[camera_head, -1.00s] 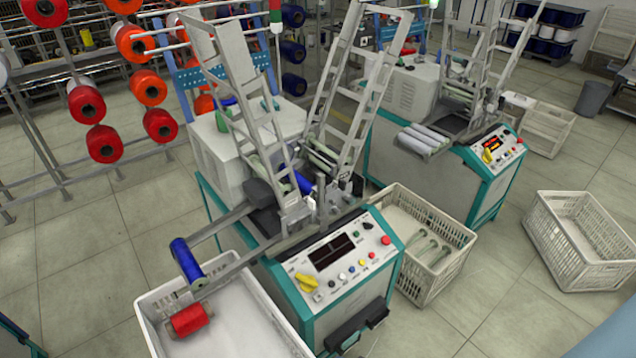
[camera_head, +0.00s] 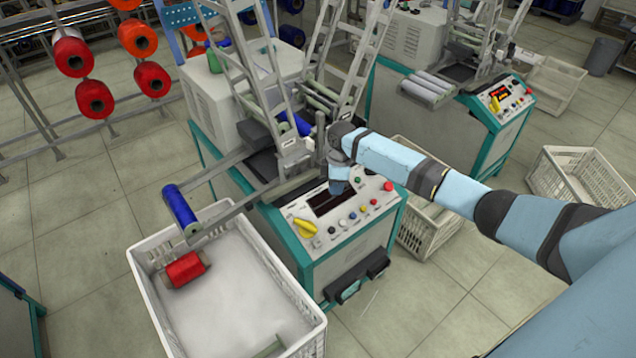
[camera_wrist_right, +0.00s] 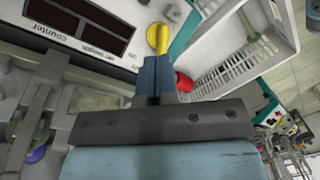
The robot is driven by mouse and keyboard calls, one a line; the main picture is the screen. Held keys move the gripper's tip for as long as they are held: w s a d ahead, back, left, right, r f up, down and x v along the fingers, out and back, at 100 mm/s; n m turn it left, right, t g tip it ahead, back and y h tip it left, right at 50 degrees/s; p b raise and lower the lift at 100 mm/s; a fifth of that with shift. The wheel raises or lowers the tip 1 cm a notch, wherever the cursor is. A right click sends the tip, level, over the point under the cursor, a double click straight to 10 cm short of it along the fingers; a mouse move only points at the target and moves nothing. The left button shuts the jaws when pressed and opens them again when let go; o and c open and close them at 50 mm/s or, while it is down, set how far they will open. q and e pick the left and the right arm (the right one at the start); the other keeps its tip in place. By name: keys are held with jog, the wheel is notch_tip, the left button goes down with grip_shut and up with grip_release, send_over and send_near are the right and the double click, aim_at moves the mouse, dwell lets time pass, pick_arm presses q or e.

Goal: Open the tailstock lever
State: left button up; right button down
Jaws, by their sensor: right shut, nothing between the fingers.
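The winding machine (camera_head: 340,255) has a teal frame and a control panel with a dark display (camera_head: 328,200). Its grey metal clamp parts, with an upright post (camera_head: 320,138), stand behind the panel; I cannot single out the tailstock lever among them for sure. A blue bobbin (camera_head: 296,124) sits beside these parts. My right gripper (camera_head: 338,186) points down over the panel by the display, close to the post. In the right wrist view its fingers (camera_wrist_right: 154,70) are shut and empty. The clamp parts (camera_wrist_right: 85,128) show at lower left there. My left gripper is not in view.
A yellow knob (camera_head: 305,228) is on the panel and shows beyond my fingertips (camera_wrist_right: 158,38). A white crate (camera_head: 148,275) with a red bobbin (camera_head: 185,269) stands front left. Another crate (camera_head: 430,228) is under my right arm. Tilted ladder-like racks (camera_head: 355,70) rise behind.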

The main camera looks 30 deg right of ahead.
jog(key=w+d+r+g+y+b, duration=0.1)
jog(key=w+d+r+g+b, duration=0.1)
jog(key=d+r, duration=1.3)
notch_tip(320, 180, up, 4)
jog(key=shift+w+f+n+g+b, duration=0.15)
jog(key=shift+w+n+g+b, duration=0.15)
jog(key=shift+w+g, duration=0.3)
jog(key=shift+w, duration=0.15)
